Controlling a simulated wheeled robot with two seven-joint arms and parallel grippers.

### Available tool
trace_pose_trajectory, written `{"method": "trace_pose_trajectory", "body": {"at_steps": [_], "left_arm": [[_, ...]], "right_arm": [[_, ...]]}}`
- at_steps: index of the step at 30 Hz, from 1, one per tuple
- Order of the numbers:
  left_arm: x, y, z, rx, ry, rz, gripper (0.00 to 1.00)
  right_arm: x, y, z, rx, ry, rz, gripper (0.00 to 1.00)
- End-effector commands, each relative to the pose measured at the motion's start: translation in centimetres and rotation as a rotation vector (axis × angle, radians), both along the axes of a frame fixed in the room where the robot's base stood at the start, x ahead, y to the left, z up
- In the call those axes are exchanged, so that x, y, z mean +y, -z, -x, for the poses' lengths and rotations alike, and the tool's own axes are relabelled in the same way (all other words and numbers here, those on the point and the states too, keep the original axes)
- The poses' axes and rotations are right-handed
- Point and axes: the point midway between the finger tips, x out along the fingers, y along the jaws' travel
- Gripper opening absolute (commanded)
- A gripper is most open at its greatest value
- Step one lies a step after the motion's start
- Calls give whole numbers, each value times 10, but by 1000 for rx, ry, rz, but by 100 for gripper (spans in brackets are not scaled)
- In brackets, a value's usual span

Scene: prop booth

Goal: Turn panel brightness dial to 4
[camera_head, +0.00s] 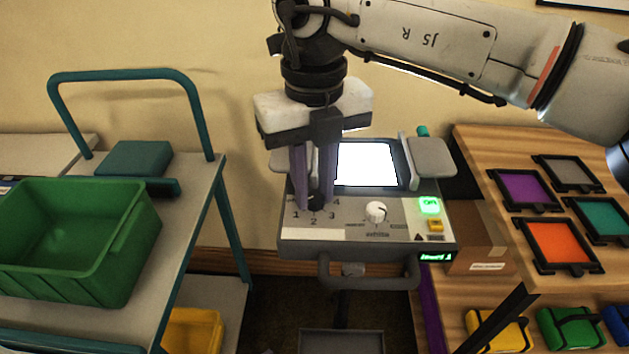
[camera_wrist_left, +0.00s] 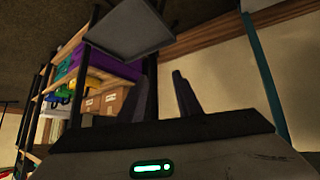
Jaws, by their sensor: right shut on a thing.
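The grey control panel (camera_head: 345,238) stands in the middle of the head view, with a bright white screen (camera_head: 367,164). The small black dial (camera_head: 317,203) is at its left, with the numbers 1, 2, 3 and 4 printed around it. My right gripper (camera_head: 315,205) points down from above and is shut on the dial. Its fingers cover part of the dial, and I cannot tell which number it points to. My left gripper (camera_wrist_left: 168,88) shows only in the left wrist view, its fingers apart with nothing between them.
A white knob (camera_head: 377,211), a lit green button (camera_head: 429,205) and a yellow button (camera_head: 435,225) sit right of the dial. A trolley with a green bin (camera_head: 75,240) stands left. A wooden shelf (camera_head: 480,180) with framed coloured panels stands right.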

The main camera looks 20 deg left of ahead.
Motion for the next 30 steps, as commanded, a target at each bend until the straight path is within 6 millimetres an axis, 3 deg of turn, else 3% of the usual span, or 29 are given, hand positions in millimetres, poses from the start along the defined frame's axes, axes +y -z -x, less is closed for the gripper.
{"method": "trace_pose_trajectory", "body": {"at_steps": [30], "left_arm": [[3,-9,1,1,-6,0,31]], "right_arm": [[0,-1,2,2,-967,1,0]]}}
